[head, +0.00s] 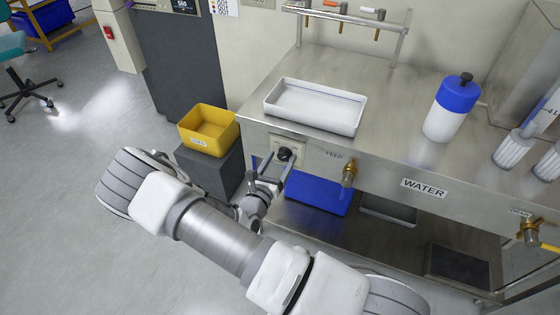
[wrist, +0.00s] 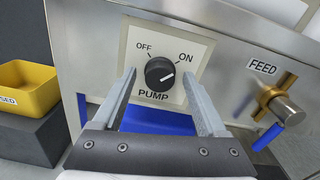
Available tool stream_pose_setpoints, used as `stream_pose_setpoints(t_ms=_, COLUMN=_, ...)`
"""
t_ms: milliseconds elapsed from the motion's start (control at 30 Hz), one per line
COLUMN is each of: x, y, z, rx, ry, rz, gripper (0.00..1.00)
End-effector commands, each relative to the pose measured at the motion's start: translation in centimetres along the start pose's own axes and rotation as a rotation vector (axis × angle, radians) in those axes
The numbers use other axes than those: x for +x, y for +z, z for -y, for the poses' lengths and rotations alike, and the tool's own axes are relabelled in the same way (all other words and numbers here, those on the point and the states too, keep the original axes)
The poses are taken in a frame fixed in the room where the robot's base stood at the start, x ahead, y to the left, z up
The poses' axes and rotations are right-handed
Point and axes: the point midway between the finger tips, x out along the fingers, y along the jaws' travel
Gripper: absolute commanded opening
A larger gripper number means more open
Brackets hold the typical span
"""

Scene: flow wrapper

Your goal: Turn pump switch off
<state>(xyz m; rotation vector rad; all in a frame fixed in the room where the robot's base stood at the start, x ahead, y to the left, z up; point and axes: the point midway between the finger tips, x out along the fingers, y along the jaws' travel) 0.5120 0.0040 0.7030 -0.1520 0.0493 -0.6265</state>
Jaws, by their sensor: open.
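The pump switch (wrist: 160,73) is a round black knob on a pale plate (wrist: 183,40) marked OFF, ON and PUMP, on the steel front panel. Its white pointer line aims to the right, on the ON side. In the head view the knob (head: 284,154) shows at the left end of the bench front. My gripper (head: 273,168) is open and empty. In the wrist view its two fingers (wrist: 163,104) stand apart, to the left and right of the knob and lower in the picture. I cannot tell whether they touch the plate.
A brass FEED valve (head: 348,173) sticks out right of the switch; its blue handle (wrist: 268,137) shows in the wrist view. A yellow bin (head: 209,130) on a dark box is at left. A white tray (head: 315,105) and a blue-capped bottle (head: 452,107) stand on the bench.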

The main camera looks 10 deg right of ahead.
Motion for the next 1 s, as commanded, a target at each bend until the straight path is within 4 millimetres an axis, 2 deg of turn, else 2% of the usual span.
stream_pose_setpoints(t_ms=167, x=-0.01, y=0.00, z=0.01, rx=0.000, ry=0.000, rz=0.000, gripper=0.75)
stream_pose_setpoints(t_ms=500, x=-0.04, y=-0.01, z=0.02, rx=0.000, ry=0.000, rz=0.000, gripper=0.14)
stream_pose_setpoints(t_ms=600, x=-0.04, y=-0.01, z=0.01, rx=0.000, ry=0.000, rz=0.000, gripper=0.00)
stream_pose_setpoints(t_ms=1000, x=-0.07, y=0.12, z=0.05, rx=-0.064, ry=-0.001, rz=0.000, gripper=0.00)
